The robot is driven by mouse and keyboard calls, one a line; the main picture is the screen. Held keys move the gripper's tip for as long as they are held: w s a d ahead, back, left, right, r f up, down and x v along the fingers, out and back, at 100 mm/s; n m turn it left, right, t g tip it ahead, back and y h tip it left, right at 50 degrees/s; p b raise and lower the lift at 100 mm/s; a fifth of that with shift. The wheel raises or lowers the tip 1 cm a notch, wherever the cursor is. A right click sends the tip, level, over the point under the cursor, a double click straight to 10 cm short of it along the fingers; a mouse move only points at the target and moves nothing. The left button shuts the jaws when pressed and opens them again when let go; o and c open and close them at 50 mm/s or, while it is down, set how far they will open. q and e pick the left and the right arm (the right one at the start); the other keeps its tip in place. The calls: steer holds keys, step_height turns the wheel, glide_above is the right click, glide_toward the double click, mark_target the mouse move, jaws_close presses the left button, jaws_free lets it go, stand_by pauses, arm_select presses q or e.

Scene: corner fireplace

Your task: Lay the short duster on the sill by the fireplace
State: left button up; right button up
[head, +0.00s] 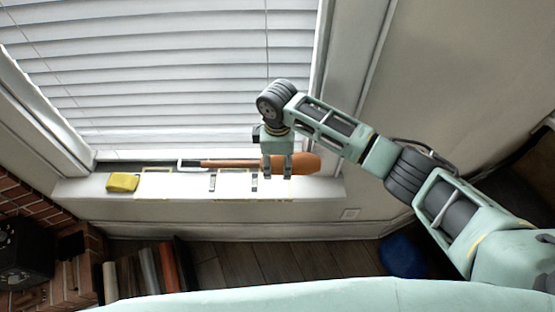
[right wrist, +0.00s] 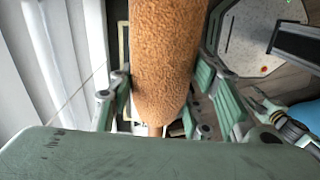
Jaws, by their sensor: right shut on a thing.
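The duster has a fuzzy orange-brown head (head: 306,163) and a thinner orange handle (head: 232,163) reaching left. My right gripper (head: 277,175) is shut on the duster near its head, over the white window sill (head: 325,188). In the right wrist view the duster (right wrist: 168,60) runs lengthwise between the two fingers of my right gripper (right wrist: 165,100). I cannot tell whether the duster touches the sill or hangs just above it.
A yellow sponge (head: 122,182) lies at the sill's left end. Thin yellow outlines and small metal pieces (head: 212,182) mark the sill. Window blinds (head: 170,70) rise behind. The brick fireplace (head: 30,195) is at left, books (head: 148,270) and a blue thing (head: 403,257) below.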

steer(key=shift+r+p, duration=0.25)
steer(key=shift+p, duration=0.4)
steer(key=b, duration=0.2)
glide_toward(278, 188)
steer(key=shift+f+b, duration=2.05)
steer(key=shift+f, duration=0.55)
steer(key=shift+f+b, duration=0.35)
steer(key=shift+f, duration=0.3)
steer(key=o, duration=1.1)
steer(key=shift+r, duration=0.1)
